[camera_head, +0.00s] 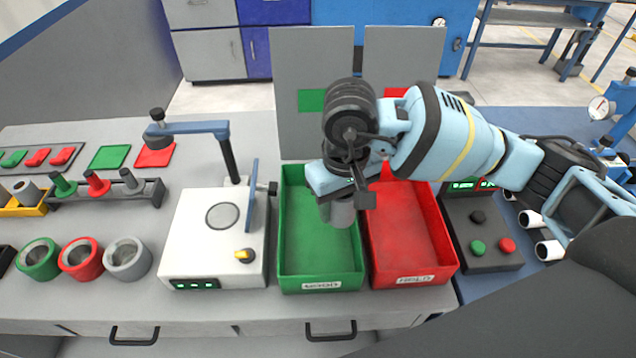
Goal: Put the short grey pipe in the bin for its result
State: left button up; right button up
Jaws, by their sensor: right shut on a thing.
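My right gripper (345,195) is shut on the short grey pipe (342,214) and holds it upright. The pipe hangs over the right part of the green bin (319,286), close to the wall shared with the red bin. Its lower end shows below the fingers; its upper part is hidden by the gripper. The red bin (415,281) stands directly to the right of the green one, partly covered by my right arm. Both bins look empty where I can see inside. My left gripper is not in view.
Left of the bins stands a white test device (215,235) with an overhanging blue arm. A button box (482,235) stands right of the red bin. Grey panels (312,90) rise behind the bins.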

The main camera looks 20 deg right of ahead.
notch_tip(320, 180, up, 2)
jog(key=w+a, duration=0.2)
jog(key=a, duration=0.1)
jog(key=n+b, duration=0.1)
send_near(317, 242)
jog(key=shift+w+f+b, duration=0.15)
jog(key=shift+f+b, duration=1.8)
jog(key=shift+f, duration=0.5)
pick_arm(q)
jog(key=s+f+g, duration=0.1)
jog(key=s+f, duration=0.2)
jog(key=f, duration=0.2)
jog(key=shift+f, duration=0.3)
pick_arm(e)
jog(key=shift+f, duration=0.2)
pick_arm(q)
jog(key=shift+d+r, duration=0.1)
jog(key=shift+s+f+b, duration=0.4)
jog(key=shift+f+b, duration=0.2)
pick_arm(e)
jog(key=shift+f, duration=0.6)
jog(key=o, duration=1.1)
